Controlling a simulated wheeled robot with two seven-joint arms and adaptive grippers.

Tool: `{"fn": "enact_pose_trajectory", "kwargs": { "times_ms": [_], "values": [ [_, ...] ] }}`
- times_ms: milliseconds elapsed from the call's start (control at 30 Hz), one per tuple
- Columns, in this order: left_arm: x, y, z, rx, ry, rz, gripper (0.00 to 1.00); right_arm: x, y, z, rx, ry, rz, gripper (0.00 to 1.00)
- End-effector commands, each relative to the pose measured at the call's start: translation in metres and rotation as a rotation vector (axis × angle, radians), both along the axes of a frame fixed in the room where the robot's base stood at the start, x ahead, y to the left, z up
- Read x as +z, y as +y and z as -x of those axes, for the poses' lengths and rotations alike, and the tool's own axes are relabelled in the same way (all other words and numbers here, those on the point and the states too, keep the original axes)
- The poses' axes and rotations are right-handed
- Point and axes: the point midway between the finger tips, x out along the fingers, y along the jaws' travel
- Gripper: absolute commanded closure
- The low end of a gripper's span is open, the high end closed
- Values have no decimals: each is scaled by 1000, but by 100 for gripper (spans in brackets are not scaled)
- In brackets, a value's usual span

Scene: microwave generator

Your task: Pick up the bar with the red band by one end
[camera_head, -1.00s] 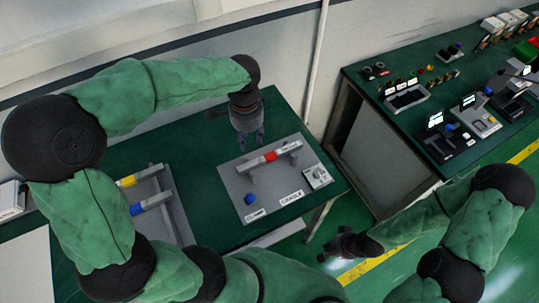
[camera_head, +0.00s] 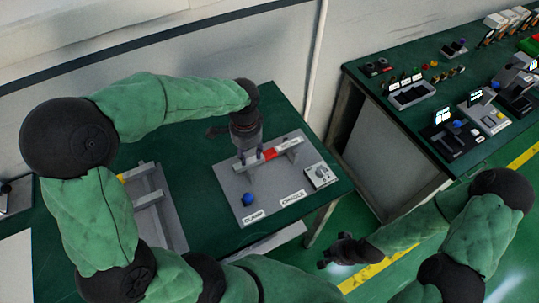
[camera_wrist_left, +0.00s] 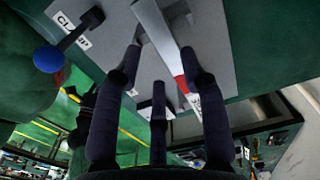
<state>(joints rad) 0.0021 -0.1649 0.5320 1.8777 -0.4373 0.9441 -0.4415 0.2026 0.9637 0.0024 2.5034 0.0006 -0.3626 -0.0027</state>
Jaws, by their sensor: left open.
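My left gripper (camera_head: 249,158) is open, pointing down at the bar's left part, left of the red band. In the left wrist view the bar (camera_wrist_left: 158,35) runs between the spread fingers of my left gripper (camera_wrist_left: 160,54), with the red band near the right finger. Whether the fingers touch it cannot be told. My right gripper (camera_head: 334,254) is low over the floor, away from the bench, too small to judge.
A blue knob (camera_head: 248,199) stands on the plate's front left, and a grey control box (camera_head: 319,175) at its right. A grey rack (camera_head: 152,190) with a yellow-marked bar is left, partly behind my arm. A second bench (camera_head: 405,125) with devices stands right.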

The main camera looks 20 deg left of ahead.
Motion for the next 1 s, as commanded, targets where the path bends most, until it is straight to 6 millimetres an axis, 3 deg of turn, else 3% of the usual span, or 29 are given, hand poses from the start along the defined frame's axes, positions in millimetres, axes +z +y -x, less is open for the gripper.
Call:
{"fn": "enact_pose_trajectory", "kwargs": {
  "times_ms": [167, 500, 733, 767, 900, 1000],
  "values": [
    [-9, 0, 0, 1, 1, 0, 58, -3, 0, 0, 0, 0, 0, 100],
    [-52, 2, 1, 1, 1, 0, 58, -17, 0, 0, 0, 0, 0, 100],
    [-53, 1, 0, 1, -1, 1, 58, -16, 0, 0, 0, 0, 0, 100],
    [-53, 1, 0, 0, -1, 1, 61, -16, 0, 0, 0, 0, 0, 100],
    [-53, 1, 0, 0, -1, 1, 100, -16, 0, 0, 0, 0, 0, 100],
    [-53, 1, 0, 1, -2, 1, 100, -16, 0, 0, 0, 0, 0, 100]
  ]
}}
